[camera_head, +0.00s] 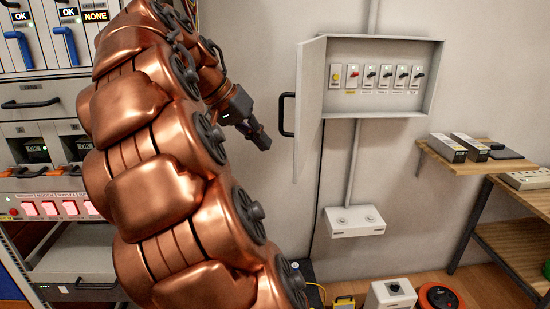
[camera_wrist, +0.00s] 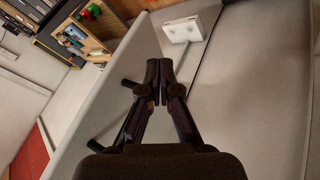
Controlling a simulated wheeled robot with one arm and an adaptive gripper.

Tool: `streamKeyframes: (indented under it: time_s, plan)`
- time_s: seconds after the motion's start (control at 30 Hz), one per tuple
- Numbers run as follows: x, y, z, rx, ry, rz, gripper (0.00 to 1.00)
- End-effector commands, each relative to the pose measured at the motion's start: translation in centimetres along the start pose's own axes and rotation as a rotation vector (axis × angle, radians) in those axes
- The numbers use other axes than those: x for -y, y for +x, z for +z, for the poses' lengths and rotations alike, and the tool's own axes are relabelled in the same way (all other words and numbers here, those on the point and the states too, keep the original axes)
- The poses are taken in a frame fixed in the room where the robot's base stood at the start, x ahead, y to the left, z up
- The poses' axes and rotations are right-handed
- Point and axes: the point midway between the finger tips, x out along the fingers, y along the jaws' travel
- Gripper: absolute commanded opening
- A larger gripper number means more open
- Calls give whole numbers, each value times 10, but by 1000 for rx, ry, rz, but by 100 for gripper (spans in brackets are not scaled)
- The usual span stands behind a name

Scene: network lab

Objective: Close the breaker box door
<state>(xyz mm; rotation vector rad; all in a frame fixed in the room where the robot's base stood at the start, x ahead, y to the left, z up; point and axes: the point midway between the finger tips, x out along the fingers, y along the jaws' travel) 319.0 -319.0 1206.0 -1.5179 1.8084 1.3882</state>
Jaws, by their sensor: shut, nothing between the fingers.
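The breaker box (camera_head: 427,80) is a grey wall box with a row of several small switches inside. Its door (camera_head: 311,105) hangs open on the left side, swung out from the wall. A black handle (camera_head: 283,114) sits on the door's outer face. My gripper (camera_head: 264,141) is left of the door, apart from the handle, shut and empty. In the wrist view, my gripper (camera_wrist: 160,72) is shut in front of the door (camera_wrist: 95,95), a large pale panel. The dark handle (camera_wrist: 107,135) shows there to the left of the fingers, partly hidden behind them.
A small white wall box (camera_head: 354,222) is mounted below the breaker box. A wooden shelf (camera_head: 480,168) with dark boxes stands at right. An equipment rack (camera_head: 40,150) stands at left. A red cable reel (camera_head: 440,298) and other items lie on the floor.

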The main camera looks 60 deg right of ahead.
Motion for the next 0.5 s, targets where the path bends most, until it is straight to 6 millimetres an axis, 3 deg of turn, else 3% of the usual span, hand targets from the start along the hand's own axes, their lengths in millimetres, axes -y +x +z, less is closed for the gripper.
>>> streamKeyframes:
  time_s: [0.5]
  plan:
    - [-1, 48, 1, 3, -1, 1, 0]
